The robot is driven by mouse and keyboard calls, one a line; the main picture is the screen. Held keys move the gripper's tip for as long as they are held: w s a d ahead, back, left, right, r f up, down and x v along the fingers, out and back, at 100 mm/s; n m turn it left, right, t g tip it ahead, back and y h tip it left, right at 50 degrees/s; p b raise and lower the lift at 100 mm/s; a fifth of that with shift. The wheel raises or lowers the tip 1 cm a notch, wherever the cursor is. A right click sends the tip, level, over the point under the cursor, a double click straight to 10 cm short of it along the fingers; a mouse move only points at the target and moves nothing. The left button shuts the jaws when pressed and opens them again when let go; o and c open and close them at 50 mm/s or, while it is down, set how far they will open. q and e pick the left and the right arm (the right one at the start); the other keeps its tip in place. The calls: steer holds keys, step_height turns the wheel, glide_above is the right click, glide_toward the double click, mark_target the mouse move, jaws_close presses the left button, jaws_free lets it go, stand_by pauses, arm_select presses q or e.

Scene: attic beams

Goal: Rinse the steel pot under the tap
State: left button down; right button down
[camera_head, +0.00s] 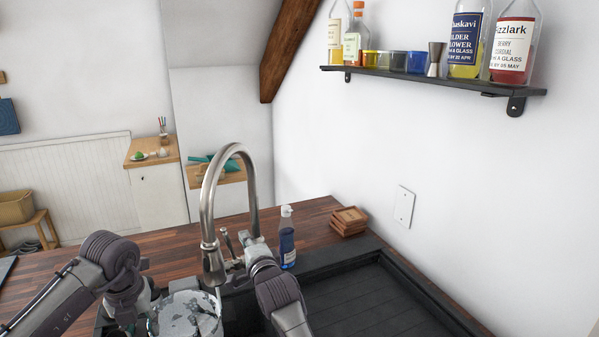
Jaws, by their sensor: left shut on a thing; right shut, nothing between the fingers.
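The steel pot (188,317) is at the bottom of the head view, below the tap's spout, with mottled grey and white patches on it. Its lower part is cut off by the frame. My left gripper (152,301) is shut on the pot at its left side. The tall arched steel tap (208,205) stands at the sink's back edge with its head over the pot. A thin pale streak shows under the head; I cannot tell for sure that it is water. My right gripper (240,256) is shut and empty beside the tap's lever (227,241); I cannot tell whether they touch.
The dark drainboard (378,300) at the right is empty. A black shelf (432,79) with bottles and jars hangs on the right wall.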

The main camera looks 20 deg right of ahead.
steer(key=s, duration=0.9)
steer(key=s+d+r+n+t+h, duration=0.2)
steer(key=d+r+n+h, duration=0.4)
steer(key=r, duration=0.7)
steer(key=s+d+r+n+t+h, duration=0.15)
steer(key=d+r+h, duration=0.25)
steer(key=d+r, duration=0.7)
steer(key=w+a+f+n+t+y, duration=0.1)
steer(key=a+f+n+t+y, duration=0.2)
steer(key=a+n+y, duration=1.7)
steer(key=n+g+h, duration=0.3)
steer(key=n+g, duration=0.7)
steer(key=n, duration=0.6)
glide_toward(229, 245)
steer(key=s+a, duration=0.2)
steer(key=a, duration=0.3)
steer(key=w+a, duration=0.1)
steer(key=w, duration=0.8)
